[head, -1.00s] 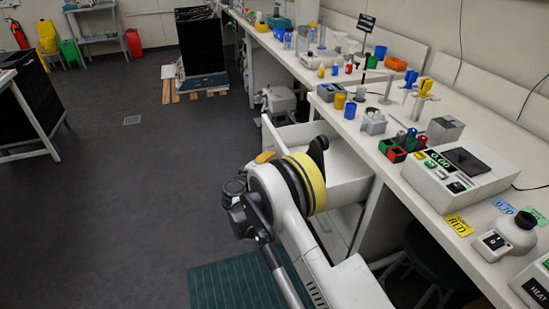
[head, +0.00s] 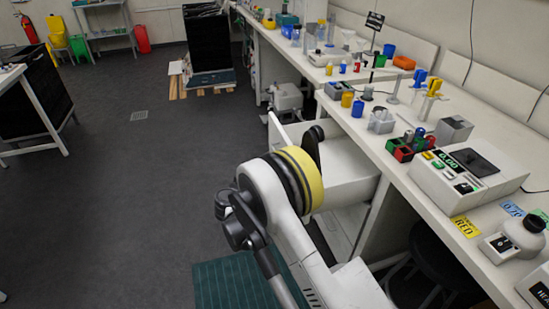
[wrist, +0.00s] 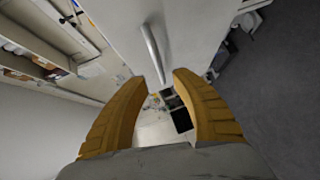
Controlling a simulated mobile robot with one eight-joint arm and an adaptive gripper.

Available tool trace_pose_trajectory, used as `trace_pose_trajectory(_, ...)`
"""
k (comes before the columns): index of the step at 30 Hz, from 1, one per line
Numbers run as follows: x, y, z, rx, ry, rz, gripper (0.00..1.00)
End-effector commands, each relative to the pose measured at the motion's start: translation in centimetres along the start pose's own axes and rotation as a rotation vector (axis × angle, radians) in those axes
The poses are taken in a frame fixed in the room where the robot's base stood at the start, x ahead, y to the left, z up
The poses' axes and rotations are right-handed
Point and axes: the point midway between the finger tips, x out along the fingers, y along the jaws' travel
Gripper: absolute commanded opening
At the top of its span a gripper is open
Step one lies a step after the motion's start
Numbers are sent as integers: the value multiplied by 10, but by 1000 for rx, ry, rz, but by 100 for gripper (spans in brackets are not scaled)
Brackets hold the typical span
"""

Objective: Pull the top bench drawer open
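The top bench drawer (head: 345,166) is a white box standing pulled out from under the bench in the head view. Its near part is hidden behind my arm. In the wrist view, a white panel carries a grey bar handle (wrist: 153,50), its lower end just beyond my fingertips. My gripper (wrist: 160,78) shows two yellow fingers spread apart with a clear gap between them. Nothing is held in the gap. In the head view my gripper is hidden behind my wrist.
The white bench (head: 385,135) on the right carries coloured containers, a balance (head: 468,175) and other devices. A dark stool (head: 440,255) stands under it. A grey machine (head: 287,100) sits on the floor beyond the drawer.

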Motion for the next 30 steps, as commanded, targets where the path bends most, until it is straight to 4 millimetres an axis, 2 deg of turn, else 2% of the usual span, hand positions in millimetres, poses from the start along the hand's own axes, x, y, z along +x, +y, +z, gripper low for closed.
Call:
trace_pose_trajectory(3, -26, 0, -1, 0, 3, 0, 32)
trace_pose_trajectory(10, -53, 0, 0, 0, 0, 1, 32)
trace_pose_trajectory(26, -55, 1, 1, 1, -1, -2, 32)
trace_pose_trajectory(30, -48, 22, 10, 25, -23, -42, 32)
